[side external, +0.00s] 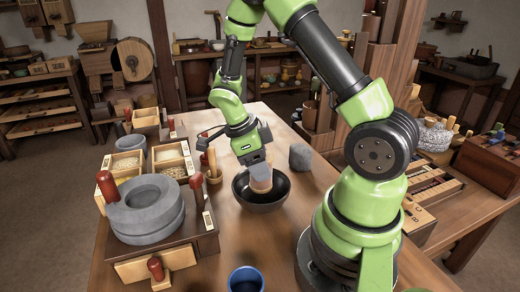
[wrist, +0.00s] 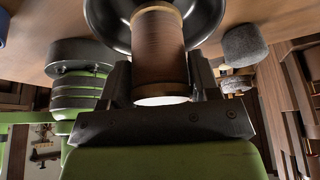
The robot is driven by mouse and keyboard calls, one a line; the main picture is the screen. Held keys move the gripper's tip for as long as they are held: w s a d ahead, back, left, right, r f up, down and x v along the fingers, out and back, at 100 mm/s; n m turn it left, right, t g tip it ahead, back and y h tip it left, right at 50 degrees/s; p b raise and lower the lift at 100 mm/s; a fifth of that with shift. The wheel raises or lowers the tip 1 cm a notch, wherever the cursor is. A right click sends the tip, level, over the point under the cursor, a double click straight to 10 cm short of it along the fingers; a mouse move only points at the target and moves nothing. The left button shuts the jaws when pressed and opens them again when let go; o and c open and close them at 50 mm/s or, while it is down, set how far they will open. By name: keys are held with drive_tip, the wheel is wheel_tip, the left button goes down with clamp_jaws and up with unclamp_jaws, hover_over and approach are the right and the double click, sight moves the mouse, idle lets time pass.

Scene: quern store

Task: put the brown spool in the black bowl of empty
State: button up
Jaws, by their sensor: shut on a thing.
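The brown spool (wrist: 160,50) is between the two jaws of my gripper (wrist: 163,80) in the wrist view. Its lighter rim and pale end face show there. In the side external view the spool (side external: 261,184) is held upright or nearly so over the black bowl (side external: 278,199), with its lower part at or inside the rim. I cannot tell whether it touches the bowl. The bowl's dark rim also shows behind the spool in the wrist view (wrist: 205,22). My gripper (side external: 259,172) is shut on the spool in the side external view.
A grey stone block (side external: 300,157) stands just behind the bowl. A round stone quern (side external: 146,208) on a wooden stand is at the left, with grain boxes (side external: 172,160) behind it. A blue cup (side external: 245,280) stands at the front. Table around the bowl's front is clear.

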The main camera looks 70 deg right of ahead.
drive_tip(key=shift+f, duration=0.65)
drive_tip(key=o, duration=1)
drive_tip(key=shift+r, duration=3.55)
